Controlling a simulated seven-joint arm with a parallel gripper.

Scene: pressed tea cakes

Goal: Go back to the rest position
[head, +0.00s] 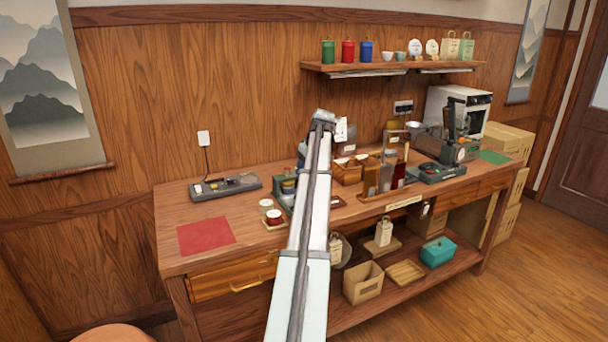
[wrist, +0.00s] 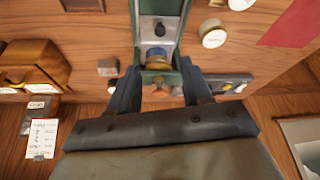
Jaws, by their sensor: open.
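My gripper (wrist: 160,80) is open in the wrist view, its two dark fingers apart, with nothing seen held between them. A dark green stand (wrist: 182,28) lies beyond the fingertips, with a small blue-and-yellow round piece (wrist: 157,56) in it. I cannot tell how far the fingers are above it. In the head view my long pale arm reaches over the bench, and it hides most of the gripper. The green stand (head: 279,187) shows partly at the left of the arm.
The bench (head: 174,215) holds a red mat (head: 206,236), a dark scale-like device (head: 226,187) and two small round containers (head: 271,213) near the stand. Wooden holders (head: 372,177) and a press-like machine (head: 460,150) stand right of the arm. A wall shelf (head: 395,66) carries tins and bags.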

